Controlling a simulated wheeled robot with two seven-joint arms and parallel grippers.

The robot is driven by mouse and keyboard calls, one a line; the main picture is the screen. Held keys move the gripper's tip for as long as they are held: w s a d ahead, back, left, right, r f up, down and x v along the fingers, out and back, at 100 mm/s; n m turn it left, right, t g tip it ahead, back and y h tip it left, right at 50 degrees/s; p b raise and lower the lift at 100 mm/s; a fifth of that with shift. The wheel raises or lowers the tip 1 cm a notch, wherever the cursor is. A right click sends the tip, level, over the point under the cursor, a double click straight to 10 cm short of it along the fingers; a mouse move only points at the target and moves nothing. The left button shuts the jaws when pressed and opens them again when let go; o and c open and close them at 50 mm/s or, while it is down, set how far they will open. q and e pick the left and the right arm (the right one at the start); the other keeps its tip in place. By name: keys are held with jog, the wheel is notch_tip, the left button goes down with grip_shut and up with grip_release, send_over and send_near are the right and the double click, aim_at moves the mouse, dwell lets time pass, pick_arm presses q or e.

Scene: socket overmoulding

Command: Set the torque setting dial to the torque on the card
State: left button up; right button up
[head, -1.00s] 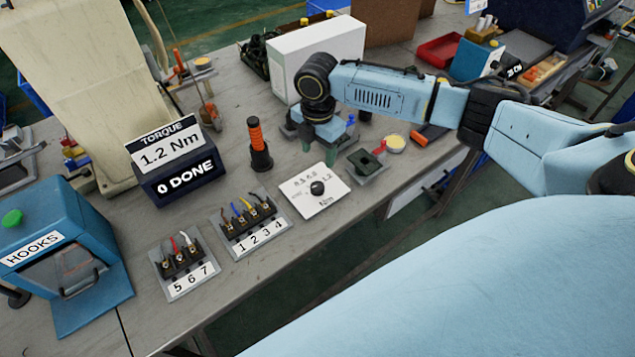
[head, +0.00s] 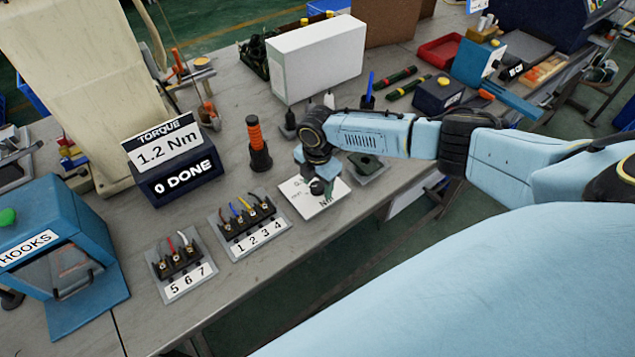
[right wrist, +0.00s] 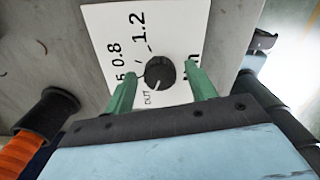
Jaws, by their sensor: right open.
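The torque card (head: 165,148) reads "TORQUE 1.2 Nm" and stands on a dark box marked "0 DONE". The torque setting dial is a round black knob (right wrist: 160,72) on a white plate (head: 300,196); in the head view my right gripper partly covers it. In the right wrist view the plate shows 0.8, 1.2 and "OUT", with another number partly hidden. The knob's white mark points down towards "OUT". My right gripper (right wrist: 160,80) is open, its green fingers either side of the knob; I cannot tell whether they touch it. My left gripper is not in view.
A black and orange screwdriver (head: 257,143) stands upright left of the plate. Two terminal blocks (head: 248,224) (head: 184,268) with coloured wires lie left of it. A blue HOOKS box (head: 50,250) is at the far left. A white box (head: 316,62) stands behind.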

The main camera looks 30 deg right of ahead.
jog(key=shift+c, duration=0.4)
jog(key=c, duration=0.9)
